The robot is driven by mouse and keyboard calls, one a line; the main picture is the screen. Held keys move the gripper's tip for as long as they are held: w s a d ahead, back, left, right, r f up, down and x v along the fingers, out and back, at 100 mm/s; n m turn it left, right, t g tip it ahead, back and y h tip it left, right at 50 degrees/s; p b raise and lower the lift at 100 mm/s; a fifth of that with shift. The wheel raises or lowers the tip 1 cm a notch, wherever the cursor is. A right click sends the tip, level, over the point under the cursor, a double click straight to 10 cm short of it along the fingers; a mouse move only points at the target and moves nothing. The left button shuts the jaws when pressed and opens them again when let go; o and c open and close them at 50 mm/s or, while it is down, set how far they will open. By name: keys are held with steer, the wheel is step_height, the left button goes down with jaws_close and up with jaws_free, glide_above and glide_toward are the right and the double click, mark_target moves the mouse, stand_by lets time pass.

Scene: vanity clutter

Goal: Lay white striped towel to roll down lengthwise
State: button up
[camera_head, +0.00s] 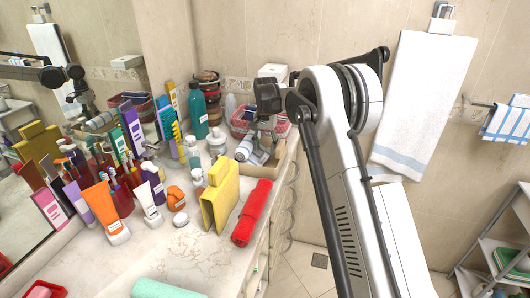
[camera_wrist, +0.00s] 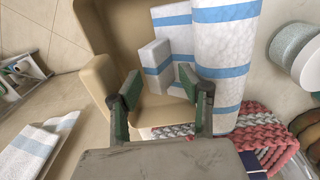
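A rolled white towel with blue stripes (camera_wrist: 228,60) fills the upper middle of the wrist view, leaning in a beige box (camera_wrist: 92,40). A smaller striped white piece (camera_wrist: 155,58) and another striped piece lie left of it in the box. My gripper (camera_wrist: 160,85) has its two fingers spread over the box, with nothing clearly held between them; the right finger overlaps the roll's left side in the picture. In the head view my gripper (camera_head: 259,138) is above the box (camera_head: 268,160), where the striped roll (camera_head: 245,149) shows in part.
A pink-and-grey woven basket (camera_wrist: 265,135) sits beside the box. A striped towel (camera_head: 424,95) hangs on the wall.

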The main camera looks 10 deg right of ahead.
step_height(320, 180, up, 9)
steer(key=s+r+n+t, duration=0.1)
steer(key=s+r+t, duration=0.1)
steer(key=s+r, duration=0.8)
steer(key=s+r+n+t, duration=0.1)
steer(key=s+r, duration=0.1)
steer(key=s, duration=0.5)
steer(key=s+r+n, duration=0.1)
steer(key=s+r, duration=0.2)
steer(key=s, duration=0.5)
steer(key=s+f+n+t, duration=0.1)
steer(key=s+f, duration=0.4)
steer(key=s, duration=0.7)
steer(key=s+f+n+t, duration=0.2)
steer(key=s+f+t, duration=0.1)
steer(key=s, duration=1)
steer(key=shift+s+f+b, duration=0.25)
steer(key=shift+f+b, duration=0.05)
steer(key=shift+f, duration=0.55)
step_height(320, 180, down, 4)
steer(key=b, duration=0.4)
steer(key=shift+f+b, duration=0.25)
steer(key=shift+b, duration=0.05)
